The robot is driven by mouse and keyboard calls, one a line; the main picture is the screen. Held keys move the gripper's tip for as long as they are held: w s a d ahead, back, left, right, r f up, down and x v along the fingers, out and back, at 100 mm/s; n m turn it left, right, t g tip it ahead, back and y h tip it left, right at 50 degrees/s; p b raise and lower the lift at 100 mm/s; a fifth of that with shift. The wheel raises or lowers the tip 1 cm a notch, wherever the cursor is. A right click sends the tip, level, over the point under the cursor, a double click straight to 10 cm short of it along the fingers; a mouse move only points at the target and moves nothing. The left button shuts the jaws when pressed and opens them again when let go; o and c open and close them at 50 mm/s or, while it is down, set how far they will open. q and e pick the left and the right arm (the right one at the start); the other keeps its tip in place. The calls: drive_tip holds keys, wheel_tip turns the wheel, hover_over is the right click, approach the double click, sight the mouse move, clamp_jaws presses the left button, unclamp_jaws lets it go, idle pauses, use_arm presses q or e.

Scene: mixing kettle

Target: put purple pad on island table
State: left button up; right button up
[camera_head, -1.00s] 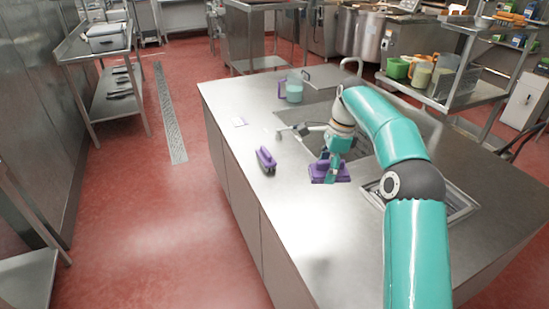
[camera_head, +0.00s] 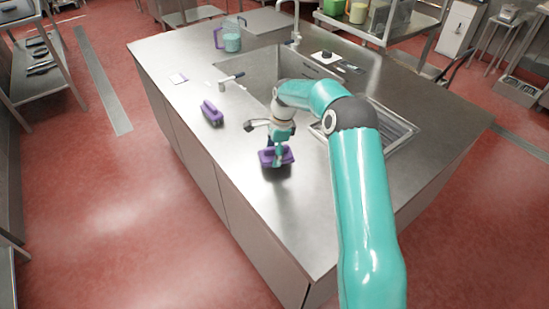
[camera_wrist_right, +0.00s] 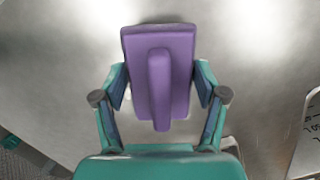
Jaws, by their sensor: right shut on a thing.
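The purple pad (camera_head: 267,157) with a raised grip bar is in my right gripper (camera_head: 277,156). A second purple pad (camera_head: 212,112) lies on the table farther back and to the left. My left gripper is not in view.
A sink (camera_head: 250,75) with a faucet (camera_head: 296,20) and a ridged drain area (camera_head: 395,130) is set into the table. The near tabletop is clear.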

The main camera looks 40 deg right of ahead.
drive_tip(key=shift+f, duration=1.5)
drive_tip(key=o, duration=1.7)
drive_tip(key=shift+f, duration=0.1)
drive_tip(key=shift+c, duration=0.2)
drive_tip(key=r, duration=0.4)
drive_tip(key=d+r, duration=0.1)
drive_tip(key=r, duration=0.3)
drive_tip(key=s+r, duration=0.1)
drive_tip(key=r, duration=0.3)
drive_tip(key=shift+d+b, duration=0.25)
drive_tip(key=shift+b, duration=0.15)
drive_tip(key=shift+r, duration=0.15)
